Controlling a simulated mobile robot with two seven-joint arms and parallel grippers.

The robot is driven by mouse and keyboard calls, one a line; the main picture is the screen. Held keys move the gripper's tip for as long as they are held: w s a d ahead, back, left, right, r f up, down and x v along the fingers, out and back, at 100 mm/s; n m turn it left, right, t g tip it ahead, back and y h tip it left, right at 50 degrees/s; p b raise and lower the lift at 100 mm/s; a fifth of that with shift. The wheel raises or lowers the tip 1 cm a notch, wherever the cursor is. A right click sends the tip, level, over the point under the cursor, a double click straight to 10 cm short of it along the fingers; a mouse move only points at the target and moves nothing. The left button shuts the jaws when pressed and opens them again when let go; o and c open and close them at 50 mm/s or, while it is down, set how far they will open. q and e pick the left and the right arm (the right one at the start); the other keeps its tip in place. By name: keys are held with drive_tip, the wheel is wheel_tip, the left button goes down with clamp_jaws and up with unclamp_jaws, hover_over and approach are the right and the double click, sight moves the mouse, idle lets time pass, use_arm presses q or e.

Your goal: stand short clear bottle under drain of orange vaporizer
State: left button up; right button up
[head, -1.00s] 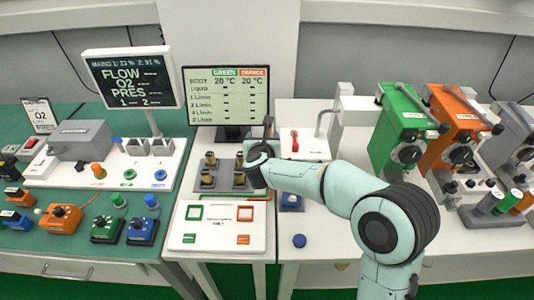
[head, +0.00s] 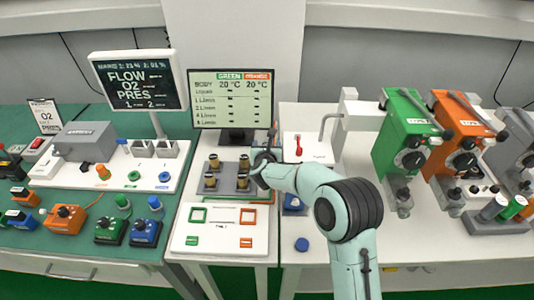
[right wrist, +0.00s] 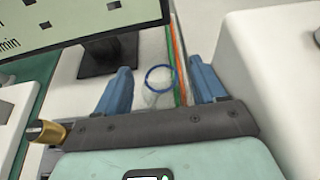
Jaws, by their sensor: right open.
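The orange vaporizer (head: 447,116) stands at the right of the head view, between a green and a grey one. A small grey fitting, apparently its drain (head: 454,193), is low at its front. My right gripper (head: 265,155) is beside the grey block of gold-capped bottles, below the monitor. In the right wrist view its blue fingers (right wrist: 160,73) are open. A clear round vessel with a blue rim, apparently the short clear bottle (right wrist: 160,79), is between and slightly beyond the fingers, with gaps on both sides. My gripper hides it in the head view. My left gripper is not in view.
The grey block (head: 226,186) with gold-capped bottles is left of my gripper. The monitor (head: 231,99) stands behind it, and a white box (head: 308,148) is on its right. The green vaporizer (head: 398,128) is beside the orange one. White bench front of the vaporizers is mostly clear.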

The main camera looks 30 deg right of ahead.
clamp_jaws()
drive_tip(key=shift+s+f, duration=0.1)
drive_tip(key=shift+f, duration=0.1)
drive_tip(key=shift+a, duration=0.1)
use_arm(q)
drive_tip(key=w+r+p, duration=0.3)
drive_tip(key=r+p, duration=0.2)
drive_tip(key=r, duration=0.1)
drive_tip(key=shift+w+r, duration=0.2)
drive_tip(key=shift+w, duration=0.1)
use_arm(e)
wheel_tip(320, 180, up, 20)
drive_tip(key=shift+r, duration=0.2)
